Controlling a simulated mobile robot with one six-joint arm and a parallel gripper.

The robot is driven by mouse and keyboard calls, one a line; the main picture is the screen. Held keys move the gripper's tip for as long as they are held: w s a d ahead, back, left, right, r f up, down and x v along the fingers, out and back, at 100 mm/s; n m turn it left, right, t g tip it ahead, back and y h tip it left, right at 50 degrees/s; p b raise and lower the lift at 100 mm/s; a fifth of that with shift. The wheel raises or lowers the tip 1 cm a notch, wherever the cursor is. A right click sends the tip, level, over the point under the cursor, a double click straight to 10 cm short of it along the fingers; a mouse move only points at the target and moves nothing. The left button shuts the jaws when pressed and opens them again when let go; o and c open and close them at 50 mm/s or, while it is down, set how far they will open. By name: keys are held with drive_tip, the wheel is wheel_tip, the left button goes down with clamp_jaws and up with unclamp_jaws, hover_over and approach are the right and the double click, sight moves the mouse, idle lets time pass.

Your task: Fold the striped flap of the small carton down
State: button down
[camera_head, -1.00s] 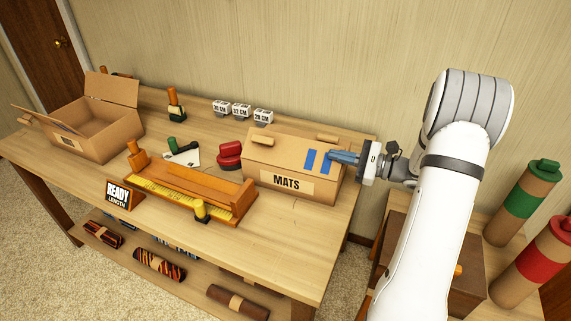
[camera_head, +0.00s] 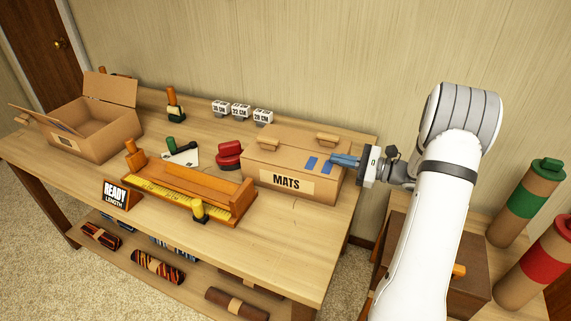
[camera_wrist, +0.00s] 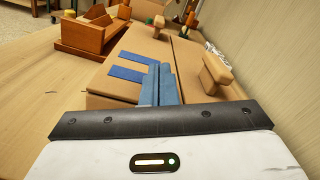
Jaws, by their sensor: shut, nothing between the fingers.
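The small carton, labelled MATS (camera_head: 262,179), stands on the right end of the bench. Its flap with two blue stripes (camera_head: 312,163) lies close to level with the carton's top; the wrist view also shows the striped flap (camera_wrist: 125,73). Whether it lies fully flat is hard to tell. My gripper (camera_head: 336,158) is shut and empty, its blue fingers at the flap's right part, over or against it. In the wrist view the fingertips (camera_wrist: 160,70) reach over the flap beside the stripes, and contact cannot be made out.
Two wooden handles (camera_head: 327,137) sit on the carton's top. A red object (camera_head: 229,155) and a wooden measuring trough (camera_head: 188,188) stand to its left. An open carton (camera_head: 105,140) is at the far left. Length blocks (camera_head: 241,111) stand behind; the wall is close.

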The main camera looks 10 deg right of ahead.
wheel_tip(320, 180, up, 2)
drive_tip(key=shift+w+r+p, duration=0.1)
drive_tip(key=shift+p, duration=0.5)
drive_tip(key=v, duration=0.7)
drive_tip(key=shift+d, duration=0.15)
drive_tip(key=v, duration=0.8)
drive_tip(key=s+a+r+n+g+h+p, duration=0.1)
drive_tip(key=s+a+r+n+g+h, duration=0.15)
drive_tip(key=a, duration=0.45)
drive_tip(key=s+a+r+n+g+h+p, duration=0.1)
drive_tip(key=s+a+r+n+g+p, duration=0.15)
drive_tip(key=a, duration=0.45)
drive_tip(key=s+a+r+n+g+h+p, duration=0.1)
drive_tip(key=s+a+r+n+g+h, duration=0.1)
drive_tip(key=s+a+r+n+g, duration=0.3)
drive_tip(key=s+a+r+n+t+h+p, duration=0.3)
drive_tip(key=s+a+n+h, duration=0.3)
drive_tip(key=s+n+h, duration=0.3)
drive_tip(key=shift+s+a+r+n+h+p, duration=0.4)
drive_tip(key=shift+s+p, duration=0.25)
drive_tip(key=shift+s, duration=0.45)
